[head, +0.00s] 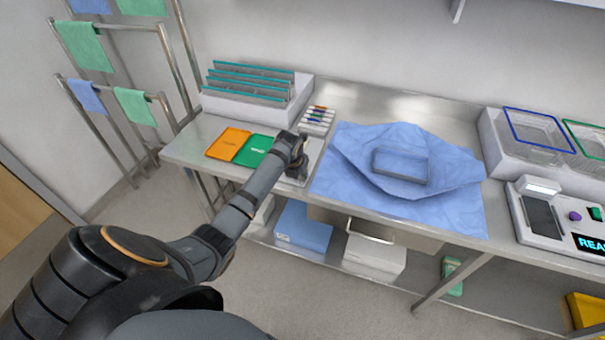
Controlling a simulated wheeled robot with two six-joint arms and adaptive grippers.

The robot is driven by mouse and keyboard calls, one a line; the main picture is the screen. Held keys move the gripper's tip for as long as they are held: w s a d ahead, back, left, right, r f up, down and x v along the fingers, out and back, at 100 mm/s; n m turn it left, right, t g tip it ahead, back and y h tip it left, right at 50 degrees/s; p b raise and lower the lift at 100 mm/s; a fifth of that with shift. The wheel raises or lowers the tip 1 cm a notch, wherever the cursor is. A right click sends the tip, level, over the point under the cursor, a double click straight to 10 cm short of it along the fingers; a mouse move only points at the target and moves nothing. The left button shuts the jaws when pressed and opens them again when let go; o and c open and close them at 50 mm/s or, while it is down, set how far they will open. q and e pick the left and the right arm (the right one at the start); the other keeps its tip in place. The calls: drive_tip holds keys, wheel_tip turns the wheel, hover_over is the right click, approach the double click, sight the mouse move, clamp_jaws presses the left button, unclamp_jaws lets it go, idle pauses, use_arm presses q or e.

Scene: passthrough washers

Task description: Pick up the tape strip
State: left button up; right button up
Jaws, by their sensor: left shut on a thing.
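My left gripper (298,168) is low over the table, at a light grey plate or holder (314,150) just left of the blue wrap. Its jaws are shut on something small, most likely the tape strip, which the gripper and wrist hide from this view. I cannot make out the strip's shape or whether it is clear of the surface. My right gripper is not in view.
Behind stand a small rack of coloured markers (317,118) and a panel rack (250,108). A reader device (545,225) stands right.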

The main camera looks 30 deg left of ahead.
use_arm(q)
drive_tip(key=shift+r, duration=0.15)
drive_tip(key=shift+r+b, duration=0.3)
drive_tip(key=shift+b, duration=0.05)
drive_tip(key=s+d+r+b, duration=0.3)
drive_tip(key=d+r+b, duration=0.1)
drive_tip(key=d+r, duration=0.8)
drive_tip(key=shift+s+d, duration=0.3)
drive_tip(key=shift+d, duration=0.45)
